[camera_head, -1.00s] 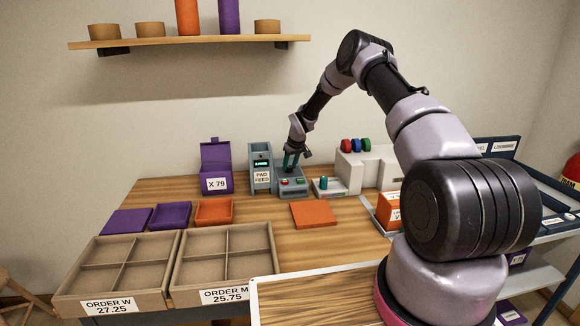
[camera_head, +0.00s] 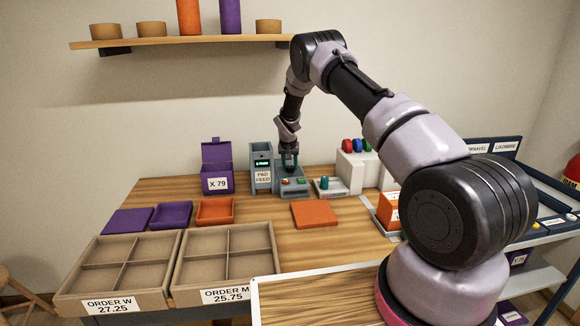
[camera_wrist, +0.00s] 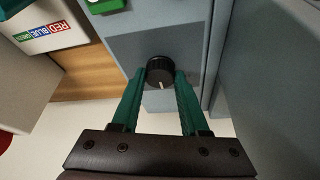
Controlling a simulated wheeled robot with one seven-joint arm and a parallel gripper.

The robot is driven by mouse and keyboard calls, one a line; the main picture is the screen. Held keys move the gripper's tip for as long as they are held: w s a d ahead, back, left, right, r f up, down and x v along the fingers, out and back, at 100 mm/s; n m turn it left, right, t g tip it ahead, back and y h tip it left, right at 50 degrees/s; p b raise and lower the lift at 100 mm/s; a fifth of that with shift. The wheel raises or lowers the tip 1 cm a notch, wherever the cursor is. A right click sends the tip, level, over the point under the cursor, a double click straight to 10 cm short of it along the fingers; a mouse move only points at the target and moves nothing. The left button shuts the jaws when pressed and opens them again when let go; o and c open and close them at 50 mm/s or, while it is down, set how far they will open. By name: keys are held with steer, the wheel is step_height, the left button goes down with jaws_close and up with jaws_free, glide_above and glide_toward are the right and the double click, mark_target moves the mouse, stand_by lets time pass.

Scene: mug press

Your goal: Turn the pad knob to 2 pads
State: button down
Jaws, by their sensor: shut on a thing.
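The pad feed machine (camera_head: 262,153) is a grey-blue unit with a "PAD FEED" label and a small lit display, at the back of the table. My gripper (camera_head: 289,166) points down over the lower block at its right side. In the wrist view the pad knob (camera_wrist: 160,72) is a round black knob with a white pointer mark, on the machine's grey-blue top. The two green fingers of my gripper (camera_wrist: 160,80) are shut on the knob, one on each side. The pointer mark faces toward the gripper's base. The number on the display is too small to read.
Red and green buttons (camera_head: 294,181) sit on the block's front, close to the gripper. A white machine (camera_head: 352,172) with coloured knobs stands to the right, and a purple box (camera_head: 215,183) to the left. An orange flat piece (camera_head: 314,214) lies in front.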

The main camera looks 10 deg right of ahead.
stand_by(0.4)
steer(key=shift+c, duration=2.1)
jaws_free()
steer(key=v, duration=1)
steer(key=shift+r, duration=0.4)
steer(key=shift+s+a, duration=0.1)
steer(key=shift+s, duration=0.05)
